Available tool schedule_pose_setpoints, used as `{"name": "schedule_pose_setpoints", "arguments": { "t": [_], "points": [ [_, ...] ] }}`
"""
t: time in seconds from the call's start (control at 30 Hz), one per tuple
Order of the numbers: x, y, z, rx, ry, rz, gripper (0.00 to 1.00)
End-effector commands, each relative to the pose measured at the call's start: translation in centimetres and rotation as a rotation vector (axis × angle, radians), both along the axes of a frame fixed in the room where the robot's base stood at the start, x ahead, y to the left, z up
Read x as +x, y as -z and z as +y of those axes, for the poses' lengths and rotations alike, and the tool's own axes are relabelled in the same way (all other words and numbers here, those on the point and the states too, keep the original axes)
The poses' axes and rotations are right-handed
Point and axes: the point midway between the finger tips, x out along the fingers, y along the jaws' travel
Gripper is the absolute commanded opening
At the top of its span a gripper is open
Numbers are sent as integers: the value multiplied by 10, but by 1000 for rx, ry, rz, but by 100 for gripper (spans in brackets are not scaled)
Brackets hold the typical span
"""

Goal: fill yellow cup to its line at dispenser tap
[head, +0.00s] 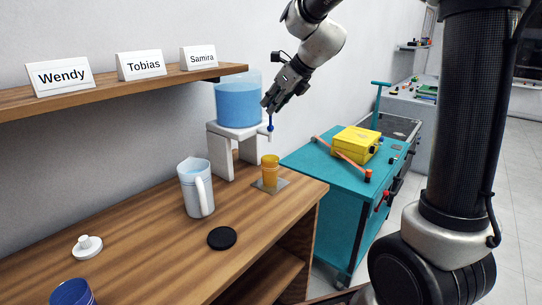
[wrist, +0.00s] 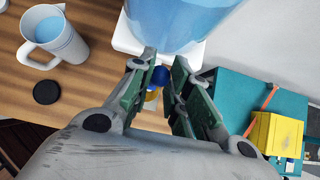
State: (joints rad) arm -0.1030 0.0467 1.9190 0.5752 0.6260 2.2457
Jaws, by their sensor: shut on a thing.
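The yellow cup (head: 270,173) stands upright on a small grey plate under the tap (head: 264,131). Its fill line and water level cannot be made out. The dispenser's clear tank (head: 238,104) holds blue water and sits on a white stand (head: 222,150). My gripper (head: 269,106) is at the tap, above the cup, shut on the blue tap handle (head: 270,122). In the wrist view the blue handle (wrist: 160,76) shows between the fingertips (wrist: 160,60), with a sliver of the yellow cup (wrist: 151,95) below. Whether water is running cannot be told.
A water-filled jug (head: 193,188), a black disc (head: 222,238), a white lid (head: 87,246) and a blue cup (head: 72,293) stand on the wooden counter (head: 150,250). A name-card shelf (head: 120,88) is above. A teal cart (head: 335,190) with a yellow box (head: 355,143) stands right.

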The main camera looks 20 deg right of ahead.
Motion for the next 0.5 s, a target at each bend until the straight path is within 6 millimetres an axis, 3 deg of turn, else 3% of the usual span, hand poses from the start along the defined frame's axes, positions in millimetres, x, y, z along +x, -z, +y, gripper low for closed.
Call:
{"name": "schedule_pose_setpoints", "arguments": {
  "t": [0.5],
  "points": [
    [-14,4,-10,-1,1,4,5]
  ]
}}
